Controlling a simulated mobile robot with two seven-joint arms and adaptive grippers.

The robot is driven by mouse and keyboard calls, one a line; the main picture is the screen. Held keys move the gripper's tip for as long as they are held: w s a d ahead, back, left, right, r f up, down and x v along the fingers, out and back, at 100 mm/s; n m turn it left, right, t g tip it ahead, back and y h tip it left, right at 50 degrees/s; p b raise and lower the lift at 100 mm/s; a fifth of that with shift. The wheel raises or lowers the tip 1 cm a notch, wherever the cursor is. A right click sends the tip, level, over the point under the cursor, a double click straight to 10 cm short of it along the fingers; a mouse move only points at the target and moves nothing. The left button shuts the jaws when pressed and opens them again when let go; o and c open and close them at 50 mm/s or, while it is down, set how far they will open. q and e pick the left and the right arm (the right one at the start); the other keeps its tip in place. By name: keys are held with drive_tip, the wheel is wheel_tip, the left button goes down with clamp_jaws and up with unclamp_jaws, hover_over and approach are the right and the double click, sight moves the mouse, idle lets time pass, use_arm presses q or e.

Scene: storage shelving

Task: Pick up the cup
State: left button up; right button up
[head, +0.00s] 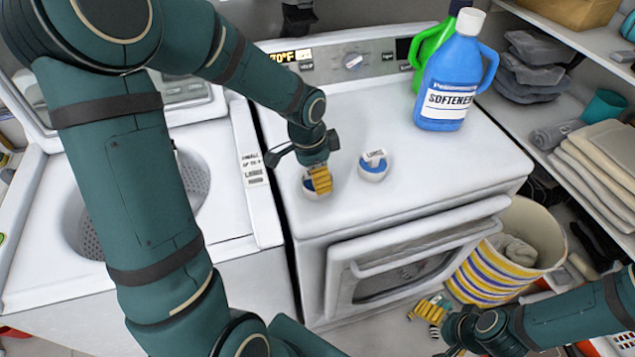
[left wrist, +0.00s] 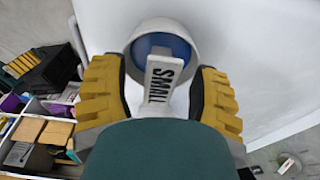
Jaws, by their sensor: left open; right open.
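A small white cup (head: 308,188) with a blue inside stands near the front left of the white dryer top. In the left wrist view, the cup (left wrist: 137,42) has a white upright piece marked SMALL. My left gripper (head: 319,179) is directly over this cup, and its yellow fingers are spread either side of the marked piece. I cannot tell whether they touch it. A second white and blue cup (head: 373,172) with a similar piece, its text too small to read surely, stands to the right. My right gripper (head: 438,326) is open and empty, low in front of the dryer.
A blue softener bottle (head: 452,85) stands at the back right of the dryer (head: 440,165), with a green bottle (head: 432,45) behind it. An open washer (head: 222,215) is at left. A striped basket (head: 490,275) stands beside shelves at right.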

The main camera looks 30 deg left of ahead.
use_arm(q)
clamp_jaws()
idle(0.3)
